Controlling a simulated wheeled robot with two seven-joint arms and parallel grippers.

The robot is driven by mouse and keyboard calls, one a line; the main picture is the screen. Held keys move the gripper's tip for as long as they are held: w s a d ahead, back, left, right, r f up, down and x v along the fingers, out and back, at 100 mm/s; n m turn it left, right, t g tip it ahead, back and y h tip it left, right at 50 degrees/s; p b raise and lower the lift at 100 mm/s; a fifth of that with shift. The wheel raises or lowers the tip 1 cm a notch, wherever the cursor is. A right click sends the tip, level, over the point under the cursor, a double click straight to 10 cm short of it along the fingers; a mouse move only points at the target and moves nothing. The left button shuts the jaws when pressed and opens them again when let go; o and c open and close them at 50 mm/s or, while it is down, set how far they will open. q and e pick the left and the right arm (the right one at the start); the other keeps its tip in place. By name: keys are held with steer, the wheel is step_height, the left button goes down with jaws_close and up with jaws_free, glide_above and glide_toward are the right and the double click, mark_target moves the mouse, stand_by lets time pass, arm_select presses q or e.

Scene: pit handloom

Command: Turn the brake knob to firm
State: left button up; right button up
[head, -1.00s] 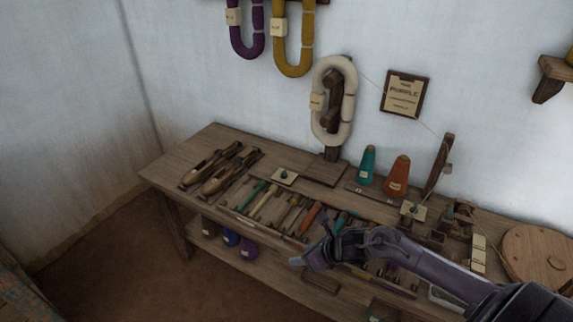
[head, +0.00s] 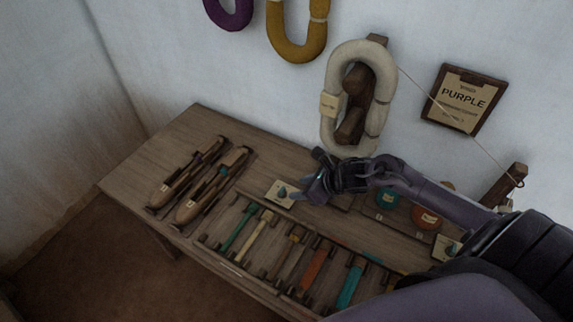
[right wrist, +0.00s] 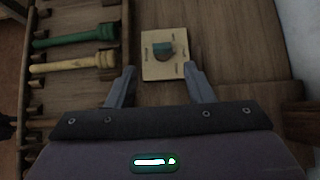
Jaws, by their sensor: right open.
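The brake knob (head: 283,190) is a small dark teal knob on a pale square plate (head: 272,196) on the bench, below the white hank. The right wrist view shows the knob (right wrist: 163,50) near the plate's centre, with small marks around it too blurred to read. My right gripper (head: 308,188) is just right of the plate in the head view. In the right wrist view its fingers (right wrist: 160,70) are spread either side of the plate's near end, with nothing between them; the knob lies just beyond the tips. My left gripper is not in view.
Two wooden shuttles (head: 202,181) lie left of the plate. A rack of coloured bobbins (head: 315,268) runs along the front. The white hank (head: 333,110) hangs behind, with a thread running right. Teal and orange cones (head: 426,217) and another pale plate (head: 447,248) stand right.

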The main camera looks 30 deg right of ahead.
mark_target(283, 190)
steer(key=x, duration=0.3)
steer(key=shift+w, duration=0.3)
steer(key=x, duration=0.3)
steer(key=shift+w+a+f, duration=0.1)
steer(key=shift+f, duration=0.1)
steer(key=shift+w+f, duration=0.2)
steer(key=shift+a+f, duration=0.1)
steer(key=shift+a, duration=0.05)
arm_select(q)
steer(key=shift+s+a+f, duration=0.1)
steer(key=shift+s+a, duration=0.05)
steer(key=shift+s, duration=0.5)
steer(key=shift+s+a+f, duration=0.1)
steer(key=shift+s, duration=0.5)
arm_select(e)
steer(key=c, duration=1)
